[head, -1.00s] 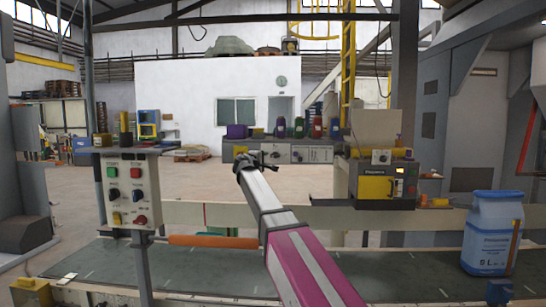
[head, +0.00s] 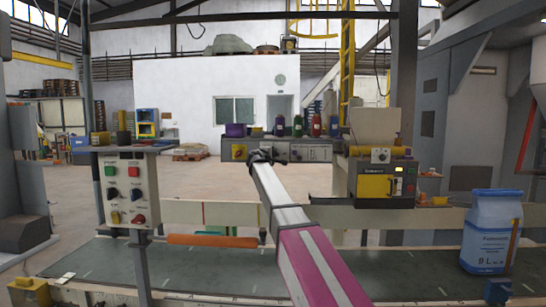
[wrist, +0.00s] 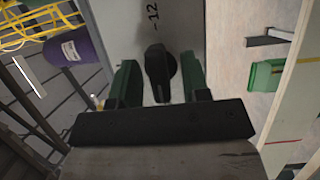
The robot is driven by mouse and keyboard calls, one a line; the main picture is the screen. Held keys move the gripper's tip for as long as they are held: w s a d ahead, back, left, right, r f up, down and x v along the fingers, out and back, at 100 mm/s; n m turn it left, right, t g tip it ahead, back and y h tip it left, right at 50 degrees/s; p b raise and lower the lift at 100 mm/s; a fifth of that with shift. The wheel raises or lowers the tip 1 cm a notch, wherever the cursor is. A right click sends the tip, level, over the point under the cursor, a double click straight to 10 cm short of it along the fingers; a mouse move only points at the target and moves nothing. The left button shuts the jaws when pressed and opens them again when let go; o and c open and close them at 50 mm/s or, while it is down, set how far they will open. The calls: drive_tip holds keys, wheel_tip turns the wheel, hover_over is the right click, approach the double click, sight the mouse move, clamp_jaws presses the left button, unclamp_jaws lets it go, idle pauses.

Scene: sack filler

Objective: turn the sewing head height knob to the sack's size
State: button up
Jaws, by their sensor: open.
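My gripper (head: 267,157) is at the end of my raised arm, near the middle of the head view. In the wrist view its two green fingers (wrist: 160,82) stand open, one each side of a dark knob (wrist: 158,66). Narrow gaps show between knob and fingers. The knob is on a grey plate (wrist: 196,32) marked "-12"; its other markings are hidden or out of frame. In the head view my gripper hides this knob.
A control box (head: 128,188) with several knobs and buttons stands at left. A dark and yellow machine (head: 384,182) is right of my arm. An orange roller (head: 211,240) and the belt (head: 200,268) lie in front. A purple container (wrist: 84,47) shows in the wrist view.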

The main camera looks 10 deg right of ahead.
drive_tip(key=c, duration=0.6)
drive_tip(key=shift+m, duration=0.3)
drive_tip(key=m+g+y, duration=0.1)
drive_tip(key=m, duration=0.2)
drive_tip(key=shift+r, duration=0.1)
drive_tip(key=m+y, duration=0.2)
drive_tip(key=m, duration=0.1)
drive_tip(key=shift+m+g, duration=0.3)
drive_tip(key=shift+g, duration=0.1)
drive_tip(key=m+y, duration=0.2)
drive_tip(key=m, duration=0.1)
drive_tip(key=shift+d, duration=0.15)
drive_tip(key=shift+r+m+y, duration=0.1)
drive_tip(key=shift+m+y, duration=1)
drive_tip(key=shift+m, duration=0.4)
